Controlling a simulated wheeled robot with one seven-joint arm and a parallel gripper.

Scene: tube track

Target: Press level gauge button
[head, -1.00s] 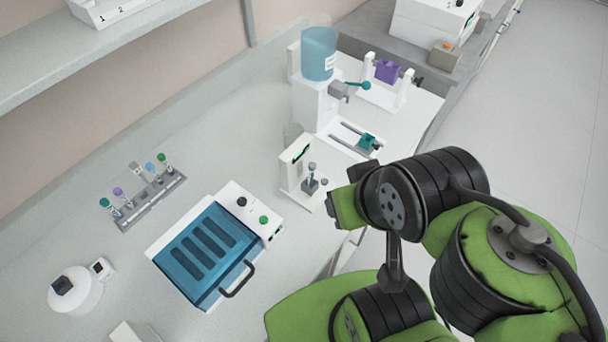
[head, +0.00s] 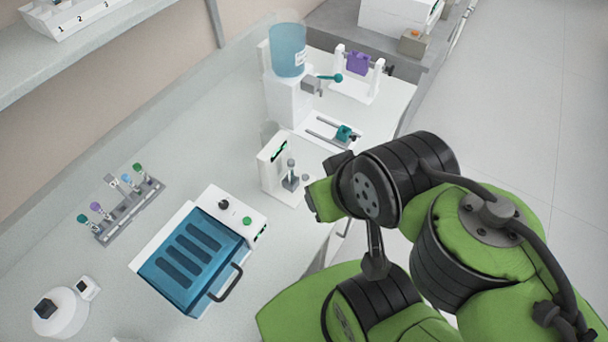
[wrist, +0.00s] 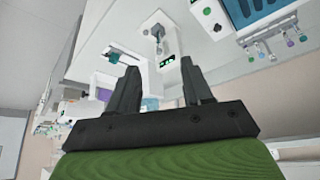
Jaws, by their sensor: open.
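A small white instrument (head: 275,162) with a green-lit display stands on the bench, left of my wrist in the head view. I take it for the level gauge, but no label is readable. A grey post with a round top (head: 291,170) stands at its front. The instrument also shows in the wrist view (wrist: 168,62), just beyond my fingertips. I cannot pick out its button clearly. My gripper (wrist: 160,66) is open and empty, its two dark fingers spread apart. In the head view my arm mostly hides the gripper, and it appears apart from the instrument.
A blue-lidded machine (head: 195,258) with a black handle sits left of my arm. A tube rack (head: 128,215) is farther left. A blue tank dispenser (head: 288,50), a teal clamp slide (head: 345,133) and a purple block stand (head: 358,63) are behind. Floor is open at right.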

